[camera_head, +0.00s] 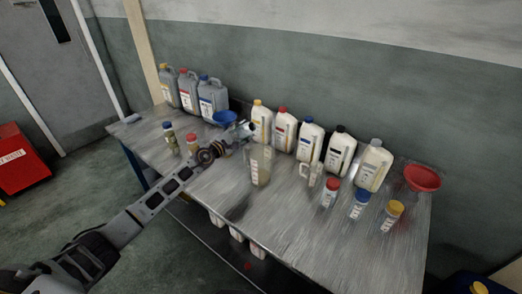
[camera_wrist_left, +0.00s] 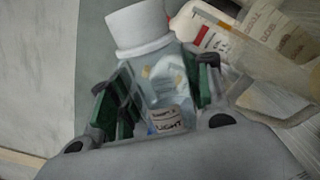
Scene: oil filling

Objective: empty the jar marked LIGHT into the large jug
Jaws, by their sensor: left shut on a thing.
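The jar marked LIGHT (camera_wrist_left: 170,85) is clear with a white top and sits between the green-padded fingers of my left gripper (camera_wrist_left: 160,105). In the head view my left gripper (camera_head: 229,138) is shut on this jar (camera_head: 244,129), holding it above the table, tilted. The large jug (camera_head: 260,166) is translucent with a handle and stands on the table just right of and below the gripper. In the wrist view, a part of a clear vessel (camera_wrist_left: 292,62) shows close at the right. I cannot tell whether anything flows from the jar. My right gripper is not in view.
The metal table (camera_head: 275,215) has free room at its front. White bottles (camera_head: 284,131) line its back, with grey canisters (camera_head: 189,90) at the left. A small jug (camera_head: 314,172), several small capped jars (camera_head: 360,203), a blue funnel (camera_head: 225,117) and a red funnel (camera_head: 422,178) stand around.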

